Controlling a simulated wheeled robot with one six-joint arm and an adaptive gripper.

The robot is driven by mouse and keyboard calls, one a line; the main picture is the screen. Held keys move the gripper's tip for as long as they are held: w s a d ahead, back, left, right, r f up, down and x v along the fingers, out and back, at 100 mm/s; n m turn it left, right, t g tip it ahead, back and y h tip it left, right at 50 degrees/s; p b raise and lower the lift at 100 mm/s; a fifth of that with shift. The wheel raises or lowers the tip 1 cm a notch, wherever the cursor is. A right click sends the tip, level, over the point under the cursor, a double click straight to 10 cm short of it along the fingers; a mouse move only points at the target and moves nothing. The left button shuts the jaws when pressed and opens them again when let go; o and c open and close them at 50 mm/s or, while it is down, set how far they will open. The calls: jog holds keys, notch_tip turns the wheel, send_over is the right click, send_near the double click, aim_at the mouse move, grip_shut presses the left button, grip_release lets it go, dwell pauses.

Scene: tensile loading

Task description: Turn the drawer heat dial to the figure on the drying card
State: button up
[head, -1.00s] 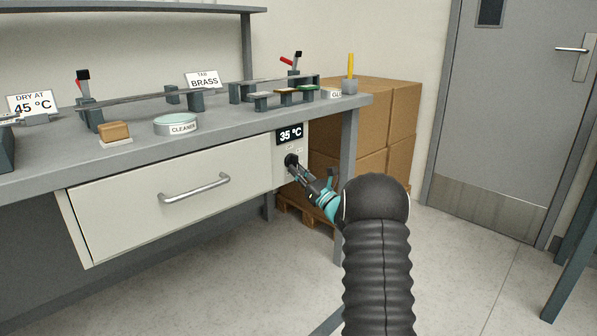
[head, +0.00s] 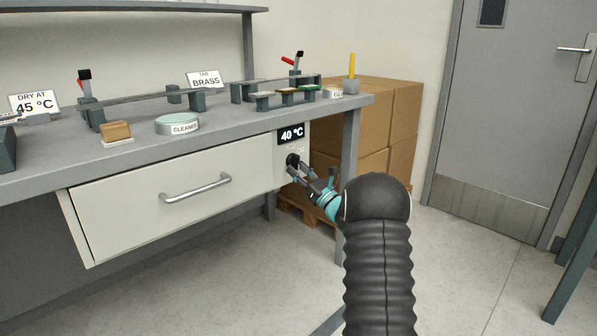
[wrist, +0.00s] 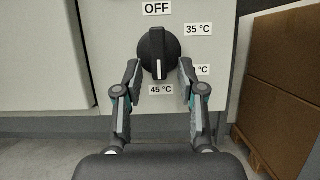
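The black heat dial (wrist: 157,55) is on the drawer unit's front panel, and its white mark points down toward the 45 °C label (wrist: 160,90). The dial also shows in the head view (head: 292,160). The display (head: 291,134) above it reads 40 °C. The drying card (head: 34,104) on the bench reads "DRY AT 45 °C". My gripper (wrist: 160,70) is open, with one finger on each side of the dial and a small gap at the right finger; contact at the left finger is unclear. The right finger partly hides a label (wrist: 204,70).
OFF (wrist: 157,8) and 35 °C (wrist: 198,29) labels sit around the dial. The drawer (head: 170,205) with its bar handle (head: 196,188) is closed, left of the dial. A bench leg (head: 349,150) and cardboard boxes (head: 392,125) stand to the right.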

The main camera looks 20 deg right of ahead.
jog(key=v, duration=1.2)
